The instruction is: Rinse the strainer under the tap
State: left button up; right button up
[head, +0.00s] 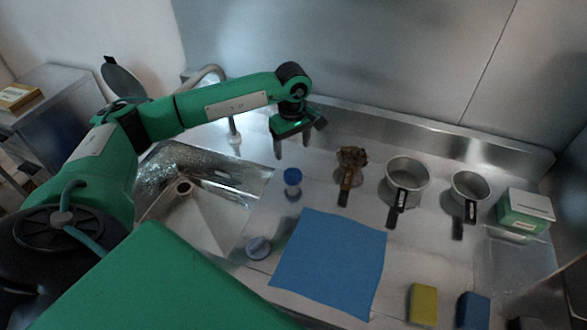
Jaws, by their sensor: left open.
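A brown, dirty-looking utensil (350,165), which looks like the strainer, lies on the steel counter with its handle toward the front. The tap (234,132) hangs over the far right part of the steel sink (218,213); I cannot tell whether water runs. My left gripper (293,150) points down, open and empty, between the tap and the strainer. It is apart from both, to the left of the strainer. My right gripper is not in view.
Two steel pans (407,172) (470,185) with black handles stand right of the strainer. A blue-capped container (292,180), a small round item (258,247), a blue cloth (330,260), a yellow sponge (423,304), a blue sponge (473,310) and a green-white box (524,212) occupy the counter.

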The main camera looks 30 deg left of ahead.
aim_at(293, 174)
pick_arm(q)
notch_tip(293, 174, down, 10)
jog(key=p, duration=0.3)
jog(key=shift+r, duration=0.15)
jog(key=shift+f+p, duration=0.3)
jog(key=shift+f, duration=0.35)
jog(key=c, duration=1)
